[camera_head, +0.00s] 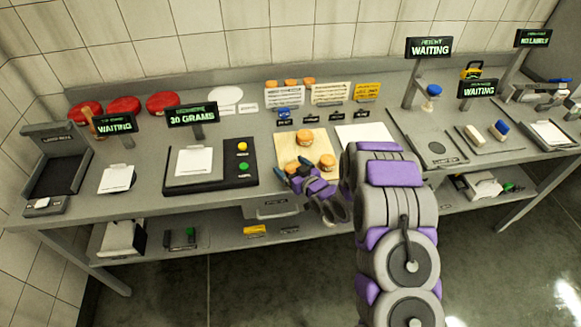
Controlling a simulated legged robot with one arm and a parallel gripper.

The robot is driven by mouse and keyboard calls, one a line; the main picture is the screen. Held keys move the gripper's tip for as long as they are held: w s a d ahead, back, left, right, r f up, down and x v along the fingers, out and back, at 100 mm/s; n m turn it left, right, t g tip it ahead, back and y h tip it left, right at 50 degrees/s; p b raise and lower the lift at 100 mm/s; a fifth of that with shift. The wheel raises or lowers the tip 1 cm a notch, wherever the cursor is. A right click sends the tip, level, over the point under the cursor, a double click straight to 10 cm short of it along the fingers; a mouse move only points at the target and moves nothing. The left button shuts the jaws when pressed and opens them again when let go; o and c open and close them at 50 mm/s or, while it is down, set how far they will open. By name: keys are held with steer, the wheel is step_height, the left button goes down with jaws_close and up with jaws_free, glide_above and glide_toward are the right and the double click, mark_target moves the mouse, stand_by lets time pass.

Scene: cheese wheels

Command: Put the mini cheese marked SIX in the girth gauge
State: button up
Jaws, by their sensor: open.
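Several small orange mini cheeses sit on a pale board on the bench: one at the back (304,136), one at the right (327,162) and one at the left (291,168). No SIX marking is legible on them. My gripper (295,174) is open over the front of the board (284,141), close to the left and right cheeses; contact cannot be told. The girth gauge cannot be named surely. A station with a WAITING sign (478,89), a pale block and a blue-topped piece (500,130) stands at the right; its small heading is unreadable.
A scale with a 30 GRAMS sign (192,114) stands left of the board. Another WAITING sign (115,123) is farther left. A taller WAITING sign (430,47) stands right. Red wheels (123,106) and upright cards (284,96) line the back. A white sheet (362,136) lies beside the board.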

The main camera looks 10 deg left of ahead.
steer(key=p+v, duration=0.1)
steer(key=v, duration=1)
steer(key=shift+s+d, duration=0.25)
steer(key=d+r+m+g+h, duration=0.1)
steer(key=d+r+h, duration=0.2)
steer(key=d, duration=0.2)
steer(key=d+r+g+h, duration=0.1)
steer(key=d+r+h, duration=0.1)
steer(key=d+h, duration=0.25)
steer(key=s+d+r+m+g+h, duration=0.3)
steer(key=s+d+r, duration=0.3)
steer(key=s+d, duration=0.15)
steer(key=s+a+r+m+g, duration=0.1)
steer(key=s+r+g, duration=0.2)
steer(key=s, duration=0.8)
steer(key=s+a+r+m+g, duration=0.1)
steer(key=s+r+g, duration=0.2)
steer(key=s, duration=0.8)
steer(key=s+r+m+g, duration=0.2)
steer(key=s+r, duration=0.3)
steer(key=s, duration=0.6)
steer(key=shift+a+g, duration=0.4)
